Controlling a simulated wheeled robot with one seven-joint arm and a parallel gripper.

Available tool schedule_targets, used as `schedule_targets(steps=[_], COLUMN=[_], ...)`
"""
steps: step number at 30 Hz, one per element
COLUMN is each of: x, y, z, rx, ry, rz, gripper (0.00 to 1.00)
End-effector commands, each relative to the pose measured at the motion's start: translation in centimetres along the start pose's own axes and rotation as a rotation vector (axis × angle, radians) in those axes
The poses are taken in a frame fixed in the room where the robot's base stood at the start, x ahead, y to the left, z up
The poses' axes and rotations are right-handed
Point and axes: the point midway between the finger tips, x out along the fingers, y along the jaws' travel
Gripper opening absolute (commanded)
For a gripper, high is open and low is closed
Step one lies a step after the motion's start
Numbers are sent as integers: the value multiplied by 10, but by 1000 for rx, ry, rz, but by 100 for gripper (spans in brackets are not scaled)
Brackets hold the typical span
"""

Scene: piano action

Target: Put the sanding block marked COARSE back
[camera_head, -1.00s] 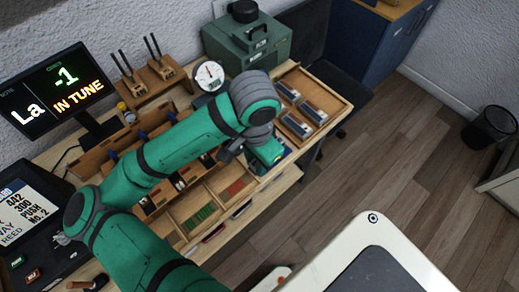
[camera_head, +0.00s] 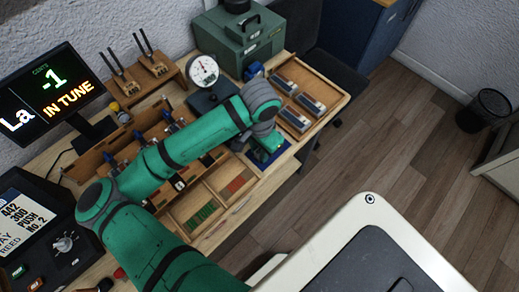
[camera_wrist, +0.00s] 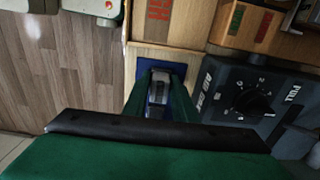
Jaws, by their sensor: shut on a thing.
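My gripper (camera_wrist: 158,92) is shut on a grey block (camera_wrist: 158,88), held between its green fingers. No marking on this block can be read. The gripper is at or just above a blue mat (camera_wrist: 180,70) on the bench; I cannot tell whether the block touches it. In the head view my gripper (camera_head: 266,148) is at the bench's front right, with the mat (camera_head: 273,163) partly hidden below it. A wooden tray (camera_head: 333,84) beyond it holds several grey blocks, among them one near the front (camera_head: 295,120). Their labels are too small to read.
A dial gauge (camera_head: 203,71) and a green case (camera_head: 240,42) stand behind my gripper. A small blue object (camera_head: 255,70) sits between case and tray. Compartments with green (camera_head: 202,214) and red strips (camera_head: 236,184) lie to the left. A black dial unit (camera_wrist: 250,98) is close in the wrist view.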

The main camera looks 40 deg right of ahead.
Motion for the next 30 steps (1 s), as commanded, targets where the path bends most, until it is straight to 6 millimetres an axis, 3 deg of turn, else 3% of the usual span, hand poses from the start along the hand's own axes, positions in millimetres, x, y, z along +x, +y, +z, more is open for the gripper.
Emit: schedule_targets(steps=[9,10,12,23,30], x=[3,3,3,0,-32], y=[0,0,-1,-1,-1], z=[1,1,1,1,0], rx=[-3,-2,-2,-2,-1], ry=[0,0,0,0,3], rz=[1,1,1,-1,-2], gripper=[0,27,43,43,43])
